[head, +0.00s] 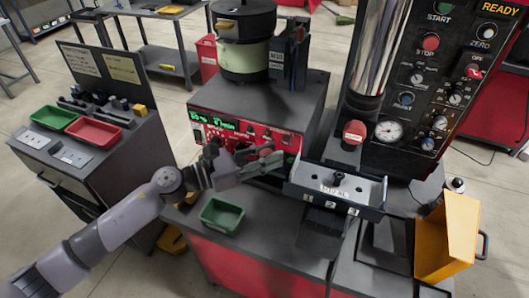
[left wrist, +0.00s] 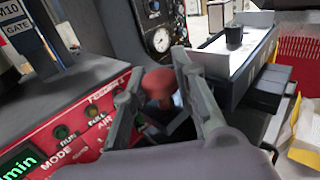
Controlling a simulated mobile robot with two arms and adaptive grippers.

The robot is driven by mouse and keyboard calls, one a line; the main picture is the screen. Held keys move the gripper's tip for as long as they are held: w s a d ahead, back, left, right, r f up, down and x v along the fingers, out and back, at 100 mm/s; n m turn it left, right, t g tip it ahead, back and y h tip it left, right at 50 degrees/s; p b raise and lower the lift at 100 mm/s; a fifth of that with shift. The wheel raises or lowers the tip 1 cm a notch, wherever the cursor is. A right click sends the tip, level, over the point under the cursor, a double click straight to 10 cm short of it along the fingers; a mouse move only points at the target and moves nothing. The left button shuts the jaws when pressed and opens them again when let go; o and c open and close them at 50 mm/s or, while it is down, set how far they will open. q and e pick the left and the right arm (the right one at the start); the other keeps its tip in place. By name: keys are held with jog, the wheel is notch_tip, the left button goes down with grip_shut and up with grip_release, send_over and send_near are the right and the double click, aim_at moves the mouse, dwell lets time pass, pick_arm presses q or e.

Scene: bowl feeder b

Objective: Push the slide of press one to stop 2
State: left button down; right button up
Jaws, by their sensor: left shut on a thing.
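My left gripper (head: 275,160) is in front of the red control panel, left of a grey tray unit (head: 306,182). This unit has a black knob (head: 338,178) and small number plates, 1, 2 and 3, along its front; I take it for the slide of press one. The gripper is apart from the unit. In the left wrist view my fingers (left wrist: 160,66) show a gap, with a red cap (left wrist: 160,88) seen between them, apparently beyond. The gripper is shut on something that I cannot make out. The black knob (left wrist: 234,36) also shows there. My right gripper is out of view.
A green bin (head: 221,216) stands on the bench below my left gripper. The red cap (head: 354,133) and a gauge (head: 389,131) are behind the tray unit. A yellow-orange bin (head: 447,237) stands at the right. A bowl feeder (head: 243,57) is at the back.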

pick_arm(q)
jog(key=c, duration=1.3)
grip_release()
jog(key=v, duration=1.2)
jog(key=shift+s, duration=0.1)
